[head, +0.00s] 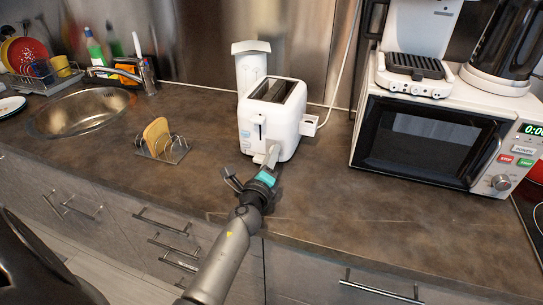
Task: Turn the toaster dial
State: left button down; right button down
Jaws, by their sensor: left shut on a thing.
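The white toaster (278,112) stands on the dark countertop, with its two slots on top and a lever slot on its front face. My left gripper (271,156) reaches up from the bottom of the head view to the lower front of the toaster. Its jaws are shut at the toaster's front face, at the dial. The dial itself is hidden behind the fingers. My right gripper is not in view.
A white microwave (426,138) with a coffee machine (415,60) on top stands to the right. A small rack with bread (157,137) and a sink (80,112) are to the left. The countertop (330,205) in front of the toaster is clear.

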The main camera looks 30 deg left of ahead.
pick_arm(q)
jog(key=c, duration=0.6)
grip_release()
jog(key=shift+c, duration=0.2)
jog(key=shift+s, duration=0.1)
jog(key=b+v, duration=0.1)
jog(key=v, duration=1.2)
jog(key=shift+s+d+f+b, duration=0.15)
jog(key=shift+s+b, duration=0.2)
jog(key=shift+s+d, duration=0.2)
jog(key=shift+s, duration=0.45)
